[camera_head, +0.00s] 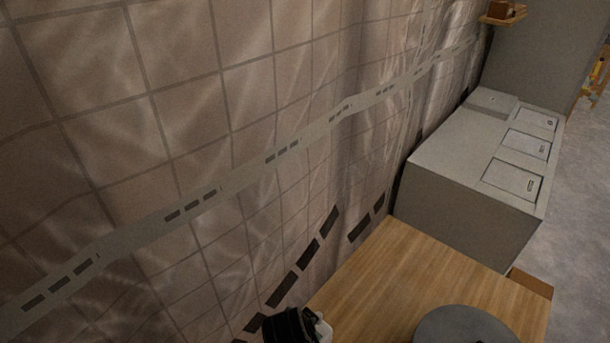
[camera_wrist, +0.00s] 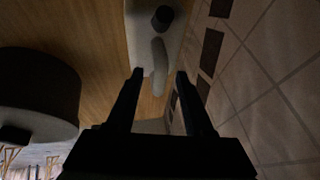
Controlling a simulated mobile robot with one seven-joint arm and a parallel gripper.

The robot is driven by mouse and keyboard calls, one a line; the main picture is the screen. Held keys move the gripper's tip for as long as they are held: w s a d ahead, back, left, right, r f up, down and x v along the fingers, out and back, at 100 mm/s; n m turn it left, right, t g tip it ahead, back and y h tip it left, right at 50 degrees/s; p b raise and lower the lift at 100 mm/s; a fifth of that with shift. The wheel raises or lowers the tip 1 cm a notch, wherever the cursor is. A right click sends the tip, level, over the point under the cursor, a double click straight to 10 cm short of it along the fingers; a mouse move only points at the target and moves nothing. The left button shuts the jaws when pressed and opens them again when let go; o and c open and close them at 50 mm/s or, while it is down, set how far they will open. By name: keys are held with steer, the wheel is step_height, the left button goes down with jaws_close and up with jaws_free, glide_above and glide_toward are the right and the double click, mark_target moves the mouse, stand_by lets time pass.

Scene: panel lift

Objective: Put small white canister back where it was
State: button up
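My gripper (camera_wrist: 160,74) is open in the wrist view, its two dark fingers apart. A small pale, elongated thing (camera_wrist: 158,56) shows between and beyond the fingertips, with gaps to both fingers. I cannot tell whether it is the small white canister. It lies by a pale flat-sided thing (camera_wrist: 143,28) that bears a short dark cylinder (camera_wrist: 163,18). In the head view a black rounded thing (camera_head: 288,326) shows at the bottom edge with a small white piece (camera_head: 322,328) beside it; I cannot tell what either is.
A wooden tabletop (camera_head: 400,270) runs along the tiled wall (camera_head: 180,120). A round grey thing (camera_head: 462,326) stands on it; a large dark round one (camera_wrist: 40,90) shows in the wrist view. A grey box unit (camera_head: 470,185) with panels stands beyond. A small shelf (camera_head: 503,17) is at the back.

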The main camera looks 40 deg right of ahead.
steer(key=shift+r, duration=0.2)
steer(key=v, duration=1.2)
stand_by(0.4)
